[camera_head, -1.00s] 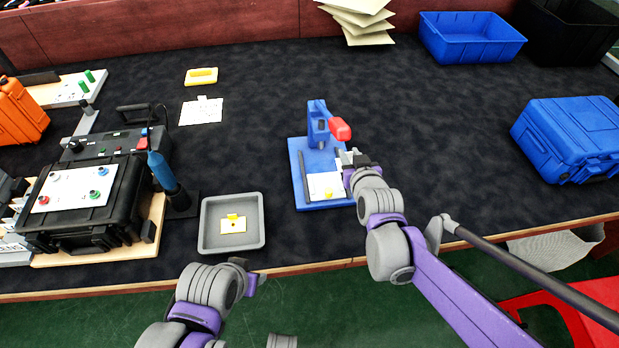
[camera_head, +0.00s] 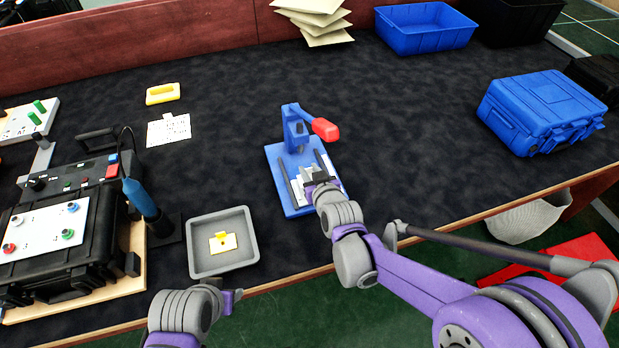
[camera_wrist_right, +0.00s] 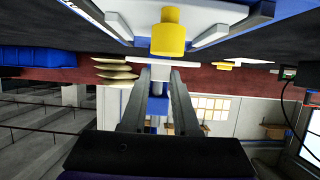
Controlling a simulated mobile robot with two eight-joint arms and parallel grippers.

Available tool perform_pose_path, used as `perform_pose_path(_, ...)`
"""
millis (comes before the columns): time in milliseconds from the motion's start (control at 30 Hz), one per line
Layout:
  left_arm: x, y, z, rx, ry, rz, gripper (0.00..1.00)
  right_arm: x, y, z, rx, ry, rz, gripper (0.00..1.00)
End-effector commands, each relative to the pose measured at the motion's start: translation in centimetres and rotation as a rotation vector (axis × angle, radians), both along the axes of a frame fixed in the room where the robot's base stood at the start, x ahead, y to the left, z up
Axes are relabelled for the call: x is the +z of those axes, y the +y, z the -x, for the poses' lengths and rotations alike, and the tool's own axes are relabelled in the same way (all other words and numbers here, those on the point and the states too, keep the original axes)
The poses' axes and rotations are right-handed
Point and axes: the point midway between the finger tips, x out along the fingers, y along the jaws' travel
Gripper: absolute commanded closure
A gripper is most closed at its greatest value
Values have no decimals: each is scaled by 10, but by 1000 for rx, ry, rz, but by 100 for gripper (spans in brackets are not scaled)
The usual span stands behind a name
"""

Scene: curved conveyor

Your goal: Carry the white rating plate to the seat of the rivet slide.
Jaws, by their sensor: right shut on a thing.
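The rivet slide (camera_head: 275,165) is a blue base with an upright blue press and a red handle (camera_head: 325,129). My right gripper (camera_head: 314,178) is over the front part of the base. It is shut on a small white piece (camera_wrist_right: 158,73), apparently the white rating plate, mostly hidden by the fingers. In the right wrist view, a yellow knob (camera_wrist_right: 168,32) on the slide's white part shows close to the fingertips, between two pale bars. I cannot tell whether the held piece touches the seat. My left gripper (camera_head: 232,300) is low by the table's front edge; its jaws are not clear.
A grey tray (camera_head: 196,262) left of the slide holds a yellow and white plate (camera_head: 223,242). A black case (camera_head: 95,265) and a blue tool (camera_head: 140,197) stand further left. A blue case (camera_head: 540,110) is at the right. Open dark mat (camera_head: 400,120) lies between.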

Motion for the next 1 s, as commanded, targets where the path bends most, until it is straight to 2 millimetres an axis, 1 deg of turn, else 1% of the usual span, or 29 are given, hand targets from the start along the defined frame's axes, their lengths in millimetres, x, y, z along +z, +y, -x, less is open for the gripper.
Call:
perform_pose_path(33,-4,0,0,0,1,0,50,-10,0,0,0,1,0,100)
perform_pose_path(100,-7,0,0,0,2,0,50,-21,0,-1,0,1,0,100)
perform_pose_path(167,-8,0,0,0,3,0,50,-26,0,0,0,0,1,100)
perform_pose_path(400,-7,0,0,0,2,0,50,-26,0,0,0,0,1,100)
perform_pose_path(533,-11,0,0,0,4,0,50,-31,0,0,0,0,0,100)
perform_pose_path(567,-12,0,0,0,4,0,50,-31,0,0,0,0,0,69)
perform_pose_path(700,-10,0,0,0,3,0,50,-29,0,0,0,0,0,44)
perform_pose_path(733,-10,0,0,0,3,0,50,-29,0,0,0,0,0,41)
perform_pose_path(1000,-10,0,0,0,3,0,50,-29,0,0,0,0,0,41)
